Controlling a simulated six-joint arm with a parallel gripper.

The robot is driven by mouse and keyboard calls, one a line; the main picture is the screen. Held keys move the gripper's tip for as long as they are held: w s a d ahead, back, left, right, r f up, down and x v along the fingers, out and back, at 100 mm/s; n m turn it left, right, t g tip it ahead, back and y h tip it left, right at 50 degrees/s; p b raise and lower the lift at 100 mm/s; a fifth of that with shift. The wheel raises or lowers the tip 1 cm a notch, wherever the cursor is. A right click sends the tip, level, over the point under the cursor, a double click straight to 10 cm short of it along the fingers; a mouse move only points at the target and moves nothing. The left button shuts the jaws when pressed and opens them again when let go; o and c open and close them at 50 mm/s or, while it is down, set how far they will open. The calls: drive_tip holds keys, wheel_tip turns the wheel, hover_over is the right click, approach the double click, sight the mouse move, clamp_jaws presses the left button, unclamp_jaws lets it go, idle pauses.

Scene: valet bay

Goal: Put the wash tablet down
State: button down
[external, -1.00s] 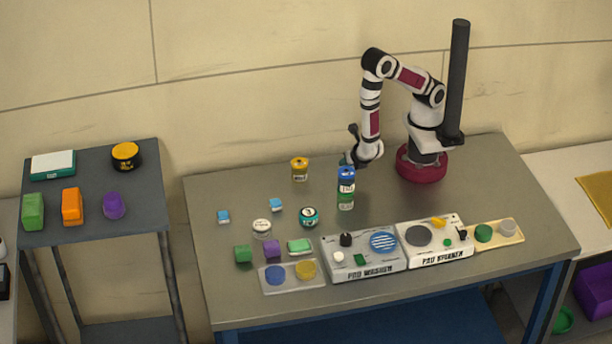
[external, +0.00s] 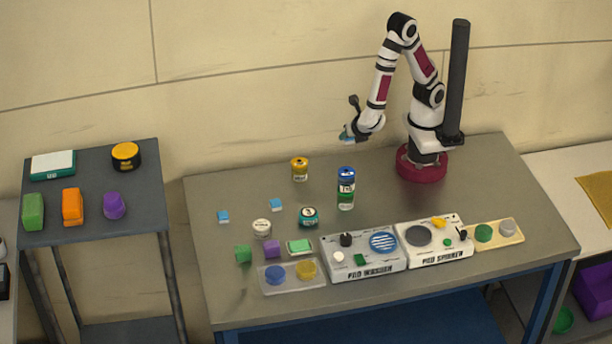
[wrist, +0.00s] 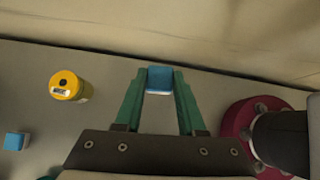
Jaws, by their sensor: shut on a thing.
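My gripper (external: 348,136) is raised above the back of the grey table. In the wrist view its green fingers (wrist: 159,82) are shut on a small blue and white wash tablet (wrist: 159,77), held at the fingertips. Two similar blue and white tablets lie on the table, one at the left (external: 223,216) and one nearer the middle (external: 276,204). The left part of the wrist view also shows one of them (wrist: 15,141).
The pad washer (external: 363,266) and pad spinner (external: 434,241) line the front. Coloured blocks and a tray (external: 292,288) are at front left. The table's back left is clear.

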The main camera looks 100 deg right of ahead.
drive_tip(key=w+a+r+n+t+y, duration=0.2)
drive_tip(key=w+a+n+t+y, duration=0.15)
drive_tip(key=w+n, duration=0.4)
drive_tip(key=w+a+r+n+t+y, duration=0.1)
drive_tip(key=w+a+n+t+y, duration=0.2)
drive_tip(key=w, duration=0.8)
drive_tip(key=w+a+r+n+t+y, duration=0.25)
drive_tip(key=w+a+n, duration=0.35)
drive_tip(key=w, duration=0.4)
hover_over(254, 226)
drive_tip(key=s, duration=0.3)
drive_tip(key=shift+n+g, duration=0.25)
drive_tip(key=shift+g, duration=0.15)
drive_tip(key=f, duration=0.8)
drive_tip(key=shift+s+d, duration=0.1)
drive_tip(key=shift+s, duration=0.1)
wheel_tip(254, 226, down, 4)
drive_tip(key=c, duration=0.5)
unclamp_jaws()
drive_tip(key=shift+f, duration=0.1)
